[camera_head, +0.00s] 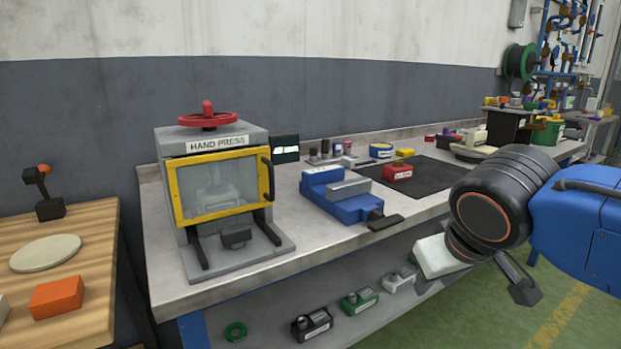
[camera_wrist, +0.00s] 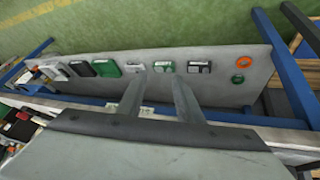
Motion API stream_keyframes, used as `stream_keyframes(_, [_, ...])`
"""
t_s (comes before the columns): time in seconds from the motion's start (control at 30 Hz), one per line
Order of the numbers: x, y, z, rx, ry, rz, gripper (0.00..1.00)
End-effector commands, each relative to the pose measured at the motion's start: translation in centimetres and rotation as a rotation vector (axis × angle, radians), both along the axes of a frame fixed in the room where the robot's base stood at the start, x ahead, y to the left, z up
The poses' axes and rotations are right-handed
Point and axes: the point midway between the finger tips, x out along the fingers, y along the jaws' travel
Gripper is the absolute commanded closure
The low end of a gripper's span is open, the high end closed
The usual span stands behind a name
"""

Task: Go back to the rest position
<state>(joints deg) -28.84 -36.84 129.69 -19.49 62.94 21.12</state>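My gripper (camera_wrist: 156,86) shows in the wrist view with its two grey fingers apart and nothing between them. Beyond them lies the lower shelf of the workbench, seen from above. In the camera_head view my blue and black arm reaches in from the right, in front of the bench and over the green floor. A dark part of my gripper (camera_head: 524,290) hangs at the arm's lower end there; the fingers are not clear in that view. My gripper touches nothing that I can see.
The grey bench (camera_head: 310,250) carries a hand press (camera_head: 215,190) with a closed yellow-framed door, a blue vise (camera_head: 345,197) and a red block (camera_head: 397,172) on a dark mat. Several small items sit on the lower shelf (camera_wrist: 215,60). The green floor (camera_head: 480,315) is clear at lower right.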

Motion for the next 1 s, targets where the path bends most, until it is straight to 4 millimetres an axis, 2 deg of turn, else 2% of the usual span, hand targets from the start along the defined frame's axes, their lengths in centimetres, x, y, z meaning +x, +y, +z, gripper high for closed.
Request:
stream_keyframes(0.03, [-0.4, -1.0, -1.0, 0.008, 0.013, -0.019, 0.67])
stream_keyframes(0.2, [-1.9, -3.2, -4.2, 0.039, 0.053, -0.059, 0.67])
stream_keyframes(0.6, [-5.6, -6.6, -10.9, 0.132, 0.104, -0.158, 0.67])
stream_keyframes(0.8, [-6.5, -7.2, -12.5, 0.159, 0.107, -0.182, 0.67])
stream_keyframes(1.0, [-6.6, -7.2, -12.8, 0.163, 0.108, -0.186, 0.67])
